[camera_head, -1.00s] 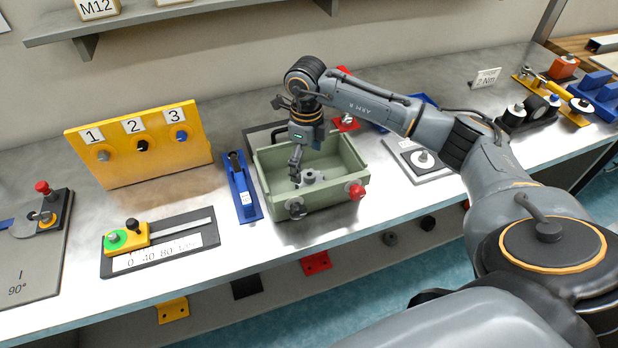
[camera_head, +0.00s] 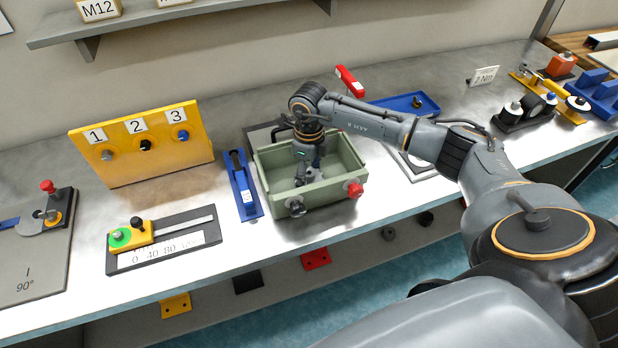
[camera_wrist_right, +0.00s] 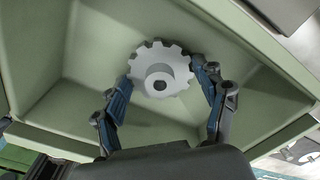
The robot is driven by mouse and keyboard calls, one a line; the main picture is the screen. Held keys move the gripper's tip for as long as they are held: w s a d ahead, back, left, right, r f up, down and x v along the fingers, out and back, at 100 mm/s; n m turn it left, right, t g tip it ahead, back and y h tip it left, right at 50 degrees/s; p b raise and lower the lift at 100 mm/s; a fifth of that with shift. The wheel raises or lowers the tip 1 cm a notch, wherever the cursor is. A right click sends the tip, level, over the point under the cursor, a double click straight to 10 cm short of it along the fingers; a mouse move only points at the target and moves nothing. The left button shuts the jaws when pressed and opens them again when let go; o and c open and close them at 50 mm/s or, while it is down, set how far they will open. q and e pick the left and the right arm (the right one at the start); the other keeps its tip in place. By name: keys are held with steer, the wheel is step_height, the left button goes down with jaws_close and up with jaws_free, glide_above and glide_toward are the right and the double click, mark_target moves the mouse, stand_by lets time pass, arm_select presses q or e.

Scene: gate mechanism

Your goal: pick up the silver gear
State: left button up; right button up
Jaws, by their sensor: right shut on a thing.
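The silver gear (camera_wrist_right: 160,70) is a toothed disc with a raised hub and a dark hole in its centre. It shows in the right wrist view, low inside the green bin (camera_wrist_right: 85,45). My right gripper (camera_wrist_right: 162,84) has a finger on each side of the gear, shut on it. In the head view my right gripper (camera_head: 304,178) reaches down into the green bin (camera_head: 330,202), and the gear is mostly hidden there. My left gripper is not in view.
A blue lever fixture (camera_head: 243,187) stands just left of the bin. A yellow panel (camera_head: 140,145) with numbered knobs is further left, and a slider plate (camera_head: 163,240) lies in front of it. A blue tray (camera_head: 405,104) is behind my right arm.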

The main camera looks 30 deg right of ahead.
steer(key=shift+c, duration=0.7)
